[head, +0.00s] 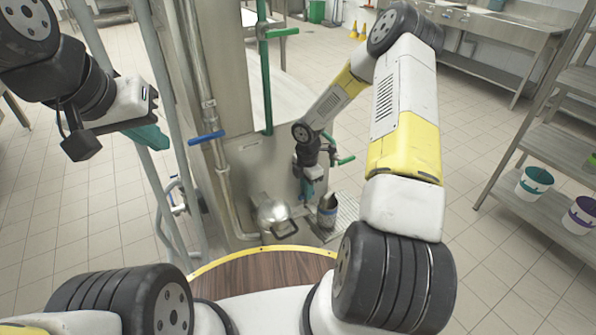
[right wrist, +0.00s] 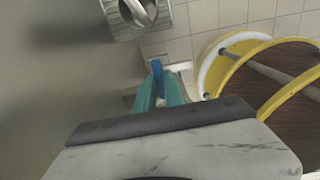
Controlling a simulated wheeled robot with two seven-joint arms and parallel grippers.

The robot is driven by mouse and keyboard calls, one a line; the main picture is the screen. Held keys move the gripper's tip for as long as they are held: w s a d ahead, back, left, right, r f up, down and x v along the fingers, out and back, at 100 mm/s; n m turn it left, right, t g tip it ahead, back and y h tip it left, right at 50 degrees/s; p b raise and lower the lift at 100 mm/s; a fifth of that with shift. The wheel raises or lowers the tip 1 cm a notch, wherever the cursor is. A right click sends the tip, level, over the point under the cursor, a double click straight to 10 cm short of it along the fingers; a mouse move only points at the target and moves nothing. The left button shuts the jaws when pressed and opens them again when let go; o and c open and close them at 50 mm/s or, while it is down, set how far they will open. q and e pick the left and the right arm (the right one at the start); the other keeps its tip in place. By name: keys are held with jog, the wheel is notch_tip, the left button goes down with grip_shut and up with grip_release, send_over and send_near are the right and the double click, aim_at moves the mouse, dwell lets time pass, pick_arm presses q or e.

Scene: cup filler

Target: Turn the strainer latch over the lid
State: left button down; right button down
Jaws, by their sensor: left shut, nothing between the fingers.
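A domed steel body (head: 275,213) with a dark loop at its front stands low beside the steel column; I cannot tell for sure whether it is the strainer. A steel canister (head: 327,212) stands to its right. My right gripper (head: 307,190) is low by the column, between and just above them. In the right wrist view its teal fingers (right wrist: 160,85) stand on both sides of a blue handle (right wrist: 158,72); whether they grip it is unclear. This may be the latch; the lid is not clearly distinguishable. My left gripper (head: 152,137) is shut and empty at the left, far from these.
A blue valve handle (head: 206,138) sticks out from the upright pipe. A shelf rack (head: 550,150) with buckets stands at the right. The tiled floor between is clear. A steel fitting (right wrist: 138,12) is beyond the right fingers.

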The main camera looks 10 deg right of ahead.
jog(key=shift+m, duration=0.4)
jog(key=m, duration=0.3)
jog(key=shift+m, duration=0.3)
jog(key=m, duration=0.4)
jog(key=shift+m, duration=0.3)
jog(key=m, duration=0.4)
jog(key=shift+m, duration=2.5)
jog(key=c, duration=1.5)
grip_release()
jog(key=shift+o, duration=0.3)
